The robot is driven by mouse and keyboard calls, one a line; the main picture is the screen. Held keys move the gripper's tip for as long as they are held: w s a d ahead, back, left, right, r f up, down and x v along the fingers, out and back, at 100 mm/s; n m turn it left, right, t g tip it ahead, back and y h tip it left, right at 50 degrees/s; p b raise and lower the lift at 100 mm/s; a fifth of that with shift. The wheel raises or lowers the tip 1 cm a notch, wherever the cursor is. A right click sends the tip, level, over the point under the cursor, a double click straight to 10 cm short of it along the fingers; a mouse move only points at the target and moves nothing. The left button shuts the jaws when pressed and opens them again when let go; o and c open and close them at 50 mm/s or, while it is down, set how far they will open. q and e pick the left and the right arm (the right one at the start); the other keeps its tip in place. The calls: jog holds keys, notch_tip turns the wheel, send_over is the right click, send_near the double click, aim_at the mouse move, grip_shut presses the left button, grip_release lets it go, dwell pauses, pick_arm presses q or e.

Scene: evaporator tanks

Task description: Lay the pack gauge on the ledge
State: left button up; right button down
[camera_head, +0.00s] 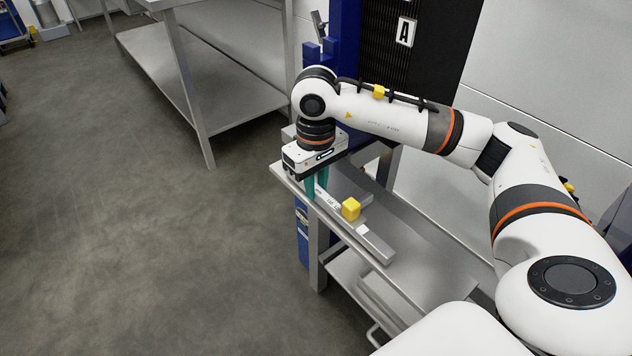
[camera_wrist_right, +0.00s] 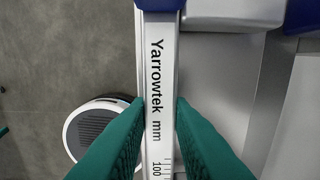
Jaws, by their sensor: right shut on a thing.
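The pack gauge (camera_head: 327,202) is a long, narrow, pale bar with printed marks. In the right wrist view the gauge (camera_wrist_right: 159,75) reads "Yarrowtek mm", and one end is dark blue. My right gripper (camera_head: 317,186) points down with its teal fingers on both sides of the gauge. It is shut on it, and the fingers (camera_wrist_right: 160,125) also show in the wrist view. The gauge lies along the front edge of a steel table (camera_head: 425,262), lined up with a grey bar (camera_head: 374,247) there. I cannot tell whether it touches the surface below. My left gripper is out of view.
A yellow block (camera_head: 350,208) stands beside the gauge. A black ribbed panel (camera_head: 425,50) marked "A" and a blue post (camera_head: 343,45) rise behind the table. Another steel table (camera_head: 205,75) stands at the back left. The floor (camera_head: 150,230) at left is clear.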

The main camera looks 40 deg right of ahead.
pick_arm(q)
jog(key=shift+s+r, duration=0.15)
pick_arm(e)
jog(key=shift+f, duration=0.2)
jog(key=c, duration=1.2)
grip_release()
jog(key=shift+r, duration=0.25)
notch_tip(320, 180, up, 5)
jog(key=shift+f+p, duration=0.1)
jog(key=shift+p, duration=0.4)
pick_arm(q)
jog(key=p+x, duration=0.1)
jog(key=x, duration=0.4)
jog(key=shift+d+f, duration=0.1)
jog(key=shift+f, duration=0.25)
pick_arm(e)
notch_tip(320, 180, up, 7)
jog(key=shift+f, duration=0.2)
